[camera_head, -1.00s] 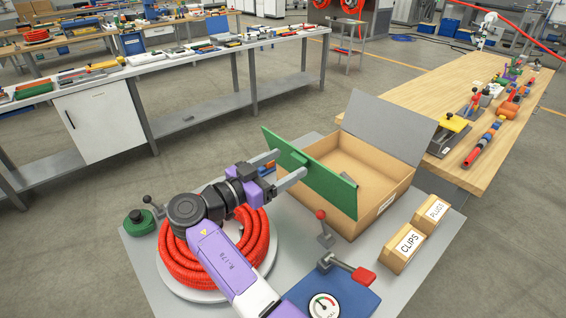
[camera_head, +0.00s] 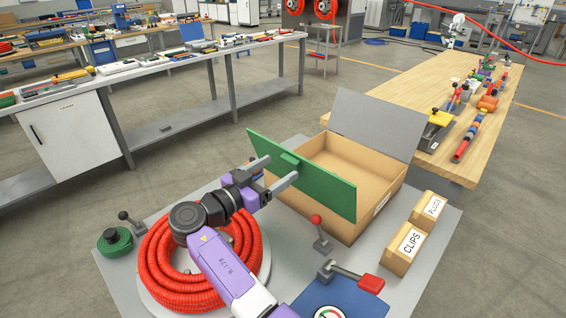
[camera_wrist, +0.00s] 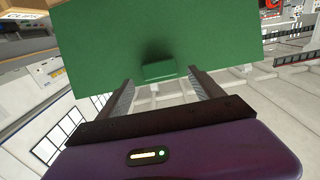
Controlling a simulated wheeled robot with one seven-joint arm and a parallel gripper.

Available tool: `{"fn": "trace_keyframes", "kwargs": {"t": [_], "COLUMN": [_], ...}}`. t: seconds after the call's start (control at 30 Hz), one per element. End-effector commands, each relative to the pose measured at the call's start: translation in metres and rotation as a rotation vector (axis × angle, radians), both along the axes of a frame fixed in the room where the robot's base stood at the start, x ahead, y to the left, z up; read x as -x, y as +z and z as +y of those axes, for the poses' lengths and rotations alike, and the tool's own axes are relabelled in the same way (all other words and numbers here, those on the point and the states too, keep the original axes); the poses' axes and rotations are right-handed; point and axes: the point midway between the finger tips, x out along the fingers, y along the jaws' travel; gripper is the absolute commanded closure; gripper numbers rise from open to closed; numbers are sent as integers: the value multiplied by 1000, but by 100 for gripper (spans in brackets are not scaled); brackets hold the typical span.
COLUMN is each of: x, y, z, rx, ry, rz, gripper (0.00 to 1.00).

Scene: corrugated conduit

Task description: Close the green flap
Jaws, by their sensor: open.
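The green flap (camera_head: 318,180) stands raised and tilted along the near-left side of an open cardboard box (camera_head: 352,158). A small green tab (camera_head: 291,159) projects from its outer face. My gripper (camera_head: 283,167) is open on the left of the flap, with its fingers pointing at that face. In the wrist view the flap (camera_wrist: 155,35) fills the top, and the tab (camera_wrist: 160,70) lies between and just ahead of the spread fingertips (camera_wrist: 160,82). The jaws hold nothing. I cannot tell whether a fingertip touches the flap.
A grey flap (camera_head: 378,122) stands open at the box's far side. On the grey table are a red hose coil (camera_head: 160,275), a red-knobbed lever (camera_head: 318,225), a blue gauge unit (camera_head: 345,298) and the CLIPS (camera_head: 406,245) and PLUGS (camera_head: 431,207) boxes. A wooden bench (camera_head: 445,80) stands behind.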

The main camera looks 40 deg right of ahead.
Motion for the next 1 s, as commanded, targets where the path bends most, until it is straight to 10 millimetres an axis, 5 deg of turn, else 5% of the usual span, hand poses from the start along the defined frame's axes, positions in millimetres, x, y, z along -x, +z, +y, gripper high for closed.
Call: {"fn": "trace_keyframes", "kwargs": {"t": [0.2,0.57,1.0], "x": [0,-1,-1], "y": [1,-1,0], "z": [-26,-32,-32], "rx": [0,0,0], "ry": [-2,1,1], "rz": [2,1,1], "gripper": [24,24,100]}}
